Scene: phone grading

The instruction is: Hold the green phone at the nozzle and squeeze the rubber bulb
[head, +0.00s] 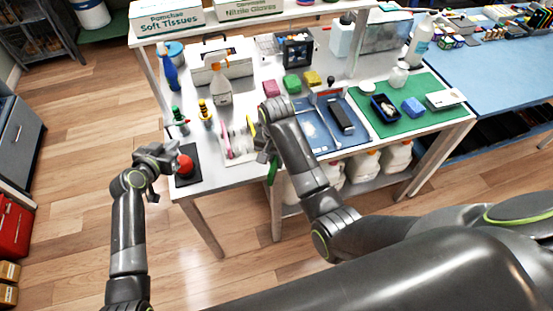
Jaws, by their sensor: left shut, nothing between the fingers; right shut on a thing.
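A red dome (185,167), which looks like the rubber bulb, sits on a black pad (187,178) at the table's front left corner. My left gripper (174,153) is shut and empty, just behind and left of the red dome; I cannot tell whether they touch. My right gripper (266,152) is shut on a green thing, apparently the green phone (272,172), at the table's front edge. My gripper and wrist hide part of it. I cannot clearly make out the nozzle.
A rack with pink and white upright pieces (237,140) stands between my grippers. A blue tray (322,133) holding a dark phone lies right of my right wrist. Bottles, including a spray bottle (221,88), stand behind. The green mat (425,118) is further right.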

